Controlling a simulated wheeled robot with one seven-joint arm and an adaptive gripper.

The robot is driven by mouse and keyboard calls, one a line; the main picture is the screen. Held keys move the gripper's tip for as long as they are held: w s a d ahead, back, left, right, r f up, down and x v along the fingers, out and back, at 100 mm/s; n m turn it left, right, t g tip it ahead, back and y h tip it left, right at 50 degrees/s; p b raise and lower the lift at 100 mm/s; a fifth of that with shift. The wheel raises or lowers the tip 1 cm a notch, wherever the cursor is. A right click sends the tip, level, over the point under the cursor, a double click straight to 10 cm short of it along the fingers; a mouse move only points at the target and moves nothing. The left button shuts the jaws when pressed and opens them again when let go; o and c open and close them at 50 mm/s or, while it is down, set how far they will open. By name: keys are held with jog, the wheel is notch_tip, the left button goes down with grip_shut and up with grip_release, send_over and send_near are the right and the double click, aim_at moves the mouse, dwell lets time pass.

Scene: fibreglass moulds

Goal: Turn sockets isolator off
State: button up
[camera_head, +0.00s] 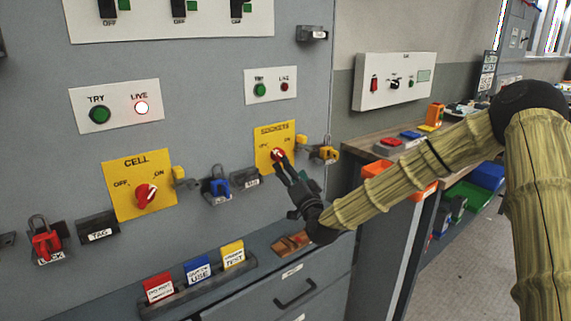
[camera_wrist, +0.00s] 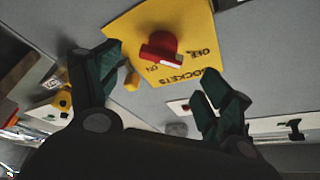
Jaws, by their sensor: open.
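The sockets isolator is a yellow plate (camera_head: 264,135) with a red rotary knob (camera_head: 277,154) and OFF and ON marks. In the wrist view its plate (camera_wrist: 198,22) is upside down, and the red knob (camera_wrist: 157,46) lies ahead of the fingers. I cannot tell for sure which mark the knob points to. My gripper (camera_head: 290,170) is just below and in front of the knob, partly overlapping it in the head view. In the wrist view my gripper (camera_wrist: 160,82) has its dark green fingers wide apart and empty, apart from the knob.
A second yellow isolator, CELL (camera_head: 124,172), is at left with its LIVE lamp (camera_head: 141,108) lit. The sockets LIVE lamp (camera_head: 284,87) looks dark. A blue padlock (camera_head: 216,187) and a yellow padlock (camera_head: 326,153) hang nearby. A tag rack (camera_head: 200,290) stands below.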

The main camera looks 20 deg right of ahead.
jog(key=shift+v, duration=2.4)
